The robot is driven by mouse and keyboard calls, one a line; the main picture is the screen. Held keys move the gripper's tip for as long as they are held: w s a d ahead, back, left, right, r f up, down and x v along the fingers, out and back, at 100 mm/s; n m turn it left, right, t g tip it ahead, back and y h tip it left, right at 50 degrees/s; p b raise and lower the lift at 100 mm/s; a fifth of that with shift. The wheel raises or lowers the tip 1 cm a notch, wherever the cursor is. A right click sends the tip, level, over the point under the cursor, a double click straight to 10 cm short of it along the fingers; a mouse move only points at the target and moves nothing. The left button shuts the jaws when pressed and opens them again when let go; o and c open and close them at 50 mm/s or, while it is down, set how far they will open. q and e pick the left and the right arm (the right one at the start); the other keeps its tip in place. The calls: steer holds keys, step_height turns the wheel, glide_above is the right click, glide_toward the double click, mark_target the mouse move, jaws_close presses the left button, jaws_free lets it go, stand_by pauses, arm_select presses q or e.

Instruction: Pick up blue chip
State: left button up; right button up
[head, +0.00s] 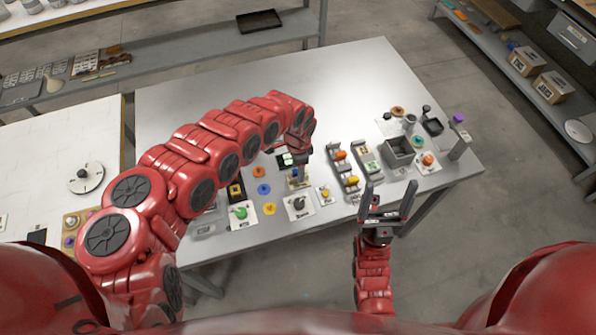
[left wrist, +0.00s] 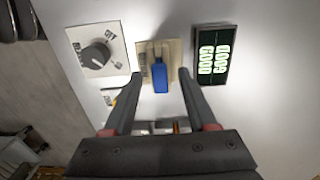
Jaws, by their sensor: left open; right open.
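The blue chip (left wrist: 160,76) stands in a beige holder (left wrist: 171,49) in the left wrist view. My left gripper (left wrist: 160,74) is open, with one finger on each side of the chip and a gap on both sides. I cannot tell how far above the chip the fingertips are. In the head view my left gripper (head: 298,150) is over the table, and its wrist partly hides the area around the holder. My right gripper (head: 390,186) is open and empty at the table's front edge.
On the table (head: 360,75) are colored discs, including a blue one (head: 263,189), and a grey bin (head: 398,150). The table's far part is clear.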

arm_select(q)
steer(key=shift+c, duration=0.3)
jaws_close()
steer(key=shift+r, duration=0.1)
